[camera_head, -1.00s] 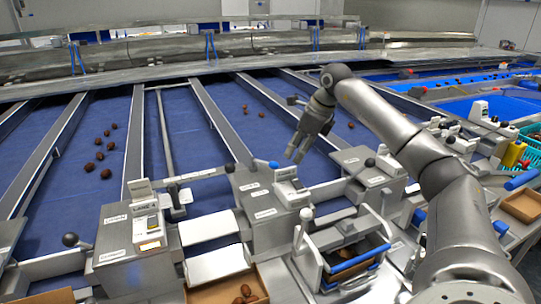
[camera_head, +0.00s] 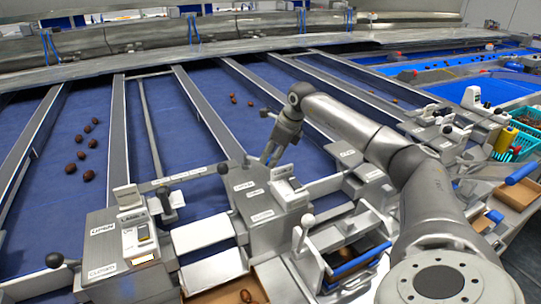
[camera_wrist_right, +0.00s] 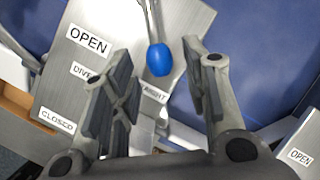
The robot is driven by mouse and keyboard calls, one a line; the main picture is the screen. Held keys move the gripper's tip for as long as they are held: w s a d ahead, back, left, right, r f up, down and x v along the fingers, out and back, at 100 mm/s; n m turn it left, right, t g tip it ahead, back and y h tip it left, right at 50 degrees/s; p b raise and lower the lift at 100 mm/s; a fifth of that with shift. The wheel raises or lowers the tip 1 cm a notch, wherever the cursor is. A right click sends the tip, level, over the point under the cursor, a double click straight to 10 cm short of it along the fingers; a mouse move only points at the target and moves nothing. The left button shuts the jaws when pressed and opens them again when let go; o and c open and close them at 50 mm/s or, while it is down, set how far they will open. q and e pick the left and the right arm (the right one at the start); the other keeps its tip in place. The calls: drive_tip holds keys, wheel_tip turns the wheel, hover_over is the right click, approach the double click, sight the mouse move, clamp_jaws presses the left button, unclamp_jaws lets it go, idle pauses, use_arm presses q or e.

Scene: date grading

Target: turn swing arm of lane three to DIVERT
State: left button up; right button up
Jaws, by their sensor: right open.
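The blue-knobbed swing arm (camera_wrist_right: 159,60) shows in the right wrist view, its thin rod running up from the knob. The knob lies between my right gripper's (camera_wrist_right: 160,85) two open fingers, apart from both, near a partly hidden label ending in "AIGHT". The grey control box (camera_wrist_right: 60,75) beneath carries labels OPEN, CLOSED and a partly covered "DIVE". In the head view my right gripper (camera_head: 271,158) points down at the far edge of the middle control box (camera_head: 262,215), and its fingers hide the knob there. That box's lane number is not readable. My left gripper is out of view.
Blue belts with dates (camera_head: 87,175) lie behind.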

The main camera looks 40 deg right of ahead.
drive_tip(key=shift+x, duration=0.75)
drive_tip(key=shift+f, duration=0.15)
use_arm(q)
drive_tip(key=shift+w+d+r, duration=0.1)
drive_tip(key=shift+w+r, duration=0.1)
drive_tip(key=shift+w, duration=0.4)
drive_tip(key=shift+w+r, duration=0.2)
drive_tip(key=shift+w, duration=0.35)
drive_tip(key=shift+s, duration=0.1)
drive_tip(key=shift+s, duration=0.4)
use_arm(e)
clamp_jaws()
